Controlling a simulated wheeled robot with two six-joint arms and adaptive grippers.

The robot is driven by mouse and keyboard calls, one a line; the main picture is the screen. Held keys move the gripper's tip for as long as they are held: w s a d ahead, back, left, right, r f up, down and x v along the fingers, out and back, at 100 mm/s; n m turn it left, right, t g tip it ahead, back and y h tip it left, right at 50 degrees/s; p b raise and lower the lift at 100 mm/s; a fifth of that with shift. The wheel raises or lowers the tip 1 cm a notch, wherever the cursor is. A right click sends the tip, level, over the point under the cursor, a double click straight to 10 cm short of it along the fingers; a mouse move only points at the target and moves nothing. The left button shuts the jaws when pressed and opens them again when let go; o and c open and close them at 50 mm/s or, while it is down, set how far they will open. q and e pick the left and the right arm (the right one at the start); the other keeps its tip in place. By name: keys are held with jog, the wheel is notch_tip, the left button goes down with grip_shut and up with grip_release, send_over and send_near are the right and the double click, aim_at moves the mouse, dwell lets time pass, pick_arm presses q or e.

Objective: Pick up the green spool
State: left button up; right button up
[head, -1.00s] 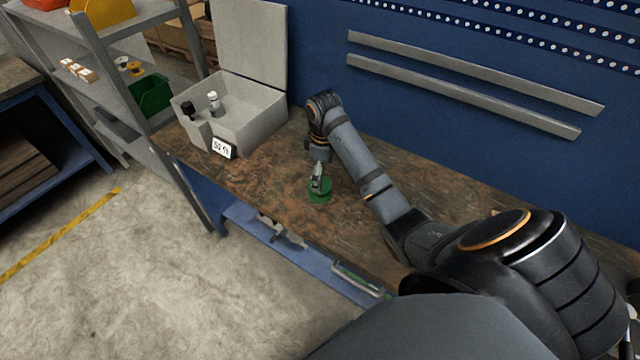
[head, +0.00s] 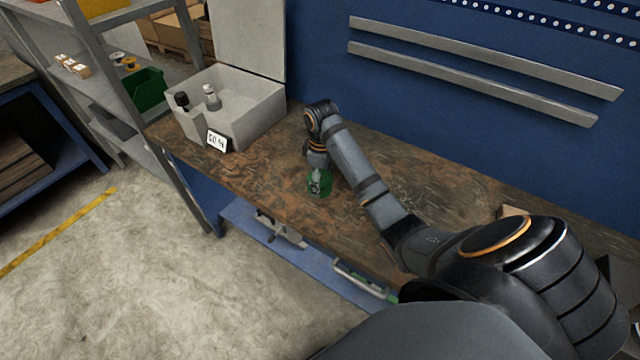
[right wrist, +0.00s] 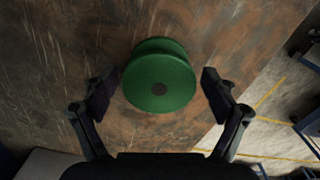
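The green spool (head: 319,187) stands on the brown workbench (head: 262,176) near its front edge. My left gripper is in no view.
A grey open-lidded box (head: 250,112) with a black and a white item stands at the bench's left end, with a small sign (head: 217,140) at its front. Shelves (head: 115,90) stand further left. The bench between box and spool is clear. A blue wall rises behind.

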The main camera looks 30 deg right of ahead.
jog(key=c, duration=0.9)
jog(key=shift+r+p, duration=0.3)
jog(key=shift+r, duration=0.15)
notch_tip(320, 180, up, 3)
jog(key=shift+r+p, duration=0.1)
jog(key=shift+p, duration=0.95)
pick_arm(q)
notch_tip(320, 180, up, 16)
jog(key=p, duration=1.3)
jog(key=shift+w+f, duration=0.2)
pick_arm(e)
jog(key=s+a+r, duration=0.1)
jog(key=s+r, duration=0.2)
jog(key=s, duration=0.1)
jog(key=s+a+r, duration=0.2)
jog(key=s+r, duration=0.1)
jog(key=s, duration=0.1)
jog(key=s+a+r, duration=0.2)
jog(key=s, duration=0.3)
jog(key=shift+a+r, duration=0.2)
jog(key=shift+r, duration=0.2)
